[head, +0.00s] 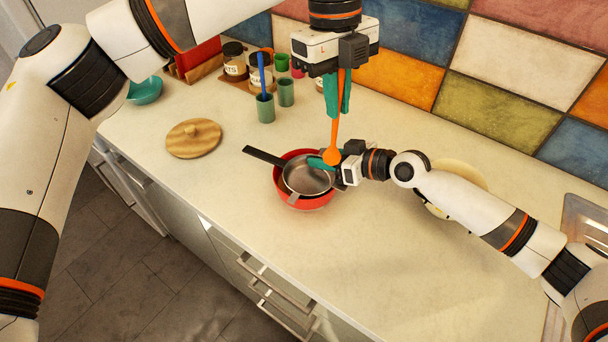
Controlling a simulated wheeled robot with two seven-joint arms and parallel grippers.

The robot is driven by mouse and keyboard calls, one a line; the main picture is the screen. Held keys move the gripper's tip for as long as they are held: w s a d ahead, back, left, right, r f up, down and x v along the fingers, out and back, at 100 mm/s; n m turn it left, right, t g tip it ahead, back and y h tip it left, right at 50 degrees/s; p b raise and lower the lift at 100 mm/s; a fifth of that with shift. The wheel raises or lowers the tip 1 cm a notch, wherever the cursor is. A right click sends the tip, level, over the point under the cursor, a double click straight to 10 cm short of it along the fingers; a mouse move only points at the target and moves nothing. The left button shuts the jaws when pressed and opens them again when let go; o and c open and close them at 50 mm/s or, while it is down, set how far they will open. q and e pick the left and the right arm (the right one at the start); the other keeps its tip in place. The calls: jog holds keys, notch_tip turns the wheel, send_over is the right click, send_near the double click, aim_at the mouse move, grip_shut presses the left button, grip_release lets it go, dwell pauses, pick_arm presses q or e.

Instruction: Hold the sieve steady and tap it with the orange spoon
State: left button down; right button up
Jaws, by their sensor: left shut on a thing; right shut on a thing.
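The grey round sieve (303,181) rests in or over the red bowl (313,204) on the worktop, its dark handle (262,156) pointing to the upper left. My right gripper (323,164) is shut on the sieve at its right rim; the exact grip is partly hidden. My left gripper (337,108) is above, pointing down, shut on the orange spoon (335,135). The spoon hangs upright with its head lowest, close to the sieve's upper right rim and my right gripper. I cannot tell whether it touches either.
A round wooden lid (190,141) lies to the left. Green cups (265,110), one with a blue utensil, and several jars (234,66) stand behind. A pale round thing (462,174) is partly hidden behind my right arm. The front worktop (380,270) is clear.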

jog(key=shift+f, duration=0.15)
jog(key=o, duration=1.1)
jog(key=shift+d, duration=0.1)
